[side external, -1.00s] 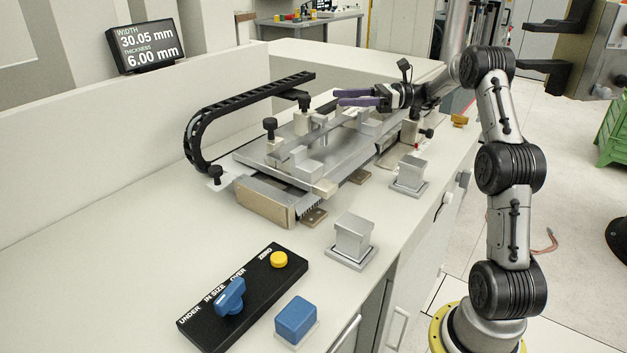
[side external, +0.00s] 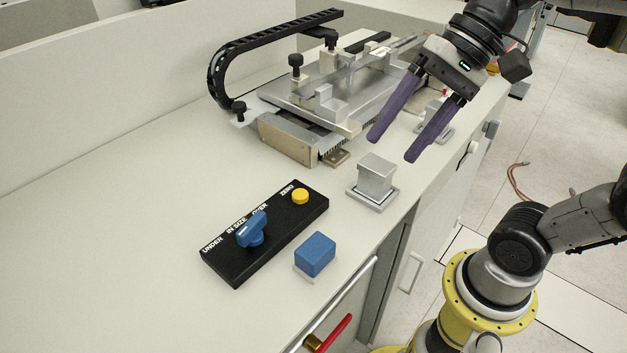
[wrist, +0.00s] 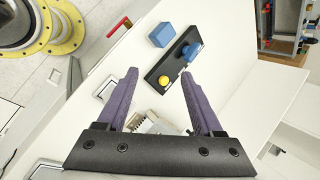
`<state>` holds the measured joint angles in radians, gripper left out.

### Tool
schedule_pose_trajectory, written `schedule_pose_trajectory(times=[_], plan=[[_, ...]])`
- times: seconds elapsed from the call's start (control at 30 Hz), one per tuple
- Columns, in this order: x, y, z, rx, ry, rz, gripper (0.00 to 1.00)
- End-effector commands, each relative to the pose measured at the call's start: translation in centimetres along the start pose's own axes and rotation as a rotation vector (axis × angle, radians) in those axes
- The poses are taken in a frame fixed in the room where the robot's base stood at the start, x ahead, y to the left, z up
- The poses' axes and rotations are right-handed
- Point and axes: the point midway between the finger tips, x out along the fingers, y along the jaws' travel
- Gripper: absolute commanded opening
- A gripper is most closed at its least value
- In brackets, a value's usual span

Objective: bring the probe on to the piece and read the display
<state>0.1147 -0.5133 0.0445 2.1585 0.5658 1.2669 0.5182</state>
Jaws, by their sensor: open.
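The measuring fixture (side external: 340,90) stands at the back of the bench, with black-topped knobs (side external: 295,62) and metal blocks on its plate. I cannot clearly tell the probe from the other fixture parts, nor the piece on it. My gripper (side external: 393,148) is open and empty, its two purple fingers pointing down in front of the fixture's right side, above the bench. In the wrist view the open fingers (wrist: 158,74) point toward the black control panel, with part of the fixture (wrist: 145,123) showing between them. The display is in neither view now.
The black panel (side external: 222,268) carries a blue selector knob (side external: 252,231) and a yellow ZERO button (side external: 300,196). A blue block (side external: 315,254) and a metal block on a base (side external: 376,176) stand near the bench's front edge. The bench's left part (side external: 100,220) is clear.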

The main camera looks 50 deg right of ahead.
Motion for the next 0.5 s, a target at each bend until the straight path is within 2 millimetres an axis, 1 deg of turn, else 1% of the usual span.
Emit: schedule_pose_trajectory(times=[0.03, 0.1, 0.2, 0.23, 0.3, 0.37, 0.43, 0.5], plan=[[0.3, 2.2, 0.8, -0.121, 0.063, 0.041, 0.68], [0.8, 5.3, 0.6, -0.295, 0.157, 0.111, 0.68], [1.1, 8.8, -0.6, -0.509, 0.270, 0.212, 0.68], [1.2, 9.6, -1.1, -0.562, 0.296, 0.243, 0.68], [1.4, 11.1, -2.4, -0.664, 0.338, 0.314, 0.68], [1.5, 11.9, -3.4, -0.745, 0.357, 0.366, 0.68], [1.2, 11.9, -4.2, -0.820, 0.383, 0.396, 0.68], [1.1, 11.6, -4.4, -0.855, 0.392, 0.399, 0.68]])
